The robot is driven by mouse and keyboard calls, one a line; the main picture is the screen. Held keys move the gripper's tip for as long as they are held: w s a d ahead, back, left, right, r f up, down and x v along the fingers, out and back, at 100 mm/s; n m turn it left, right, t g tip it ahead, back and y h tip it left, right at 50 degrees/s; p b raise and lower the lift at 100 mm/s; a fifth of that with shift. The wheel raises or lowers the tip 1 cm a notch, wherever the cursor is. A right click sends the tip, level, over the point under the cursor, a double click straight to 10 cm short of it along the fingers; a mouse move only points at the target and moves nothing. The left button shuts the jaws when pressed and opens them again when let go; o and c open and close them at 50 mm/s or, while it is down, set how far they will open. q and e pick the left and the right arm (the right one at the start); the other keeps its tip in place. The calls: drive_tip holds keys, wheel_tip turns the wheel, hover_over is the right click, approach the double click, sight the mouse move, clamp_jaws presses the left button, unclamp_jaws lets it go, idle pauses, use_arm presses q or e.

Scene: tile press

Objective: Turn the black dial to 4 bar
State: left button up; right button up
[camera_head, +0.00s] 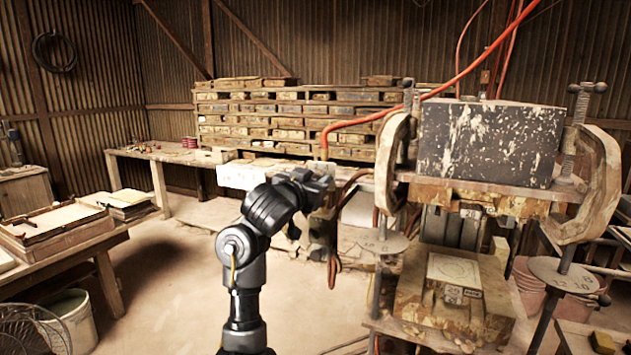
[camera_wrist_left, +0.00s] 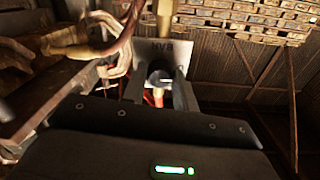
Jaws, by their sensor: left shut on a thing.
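My left gripper (camera_head: 318,188) reaches in from the lower middle of the head view, beside the press. In the left wrist view its two dark fingers (camera_wrist_left: 160,78) stand on either side of the black dial (camera_wrist_left: 160,77) and are shut on it. The dial carries a pale mark. Behind it is a light plate (camera_wrist_left: 190,50) whose lettering shows upside down and seems to read BAR. The scale numbers and the dial's setting cannot be read. In the head view the gripper hides the dial. My right gripper is in neither view.
The press (camera_head: 490,145) with its heavy dark block and curved wooden side frames stands close on the right. Orange hoses (camera_head: 435,92) run past the gripper. A wooden table (camera_head: 65,240) with a tray is at left. Open floor lies between.

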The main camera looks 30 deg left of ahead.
use_arm(q)
drive_tip(key=shift+m, duration=0.4)
drive_tip(key=shift+m+p, duration=0.5)
drive_tip(key=m, duration=0.2)
drive_tip(key=shift+m+p, duration=0.3)
drive_tip(key=shift+p, duration=0.1)
drive_tip(key=shift+d+f+m+y+b, duration=0.15)
drive_tip(key=shift+m+b, duration=0.7)
drive_tip(key=shift+m, duration=3.85)
drive_tip(key=shift+a+r+m+y+b, duration=0.15)
drive_tip(key=shift+m+b, duration=0.65)
drive_tip(key=shift+m, duration=3.9)
drive_tip(key=shift+d, duration=0.1)
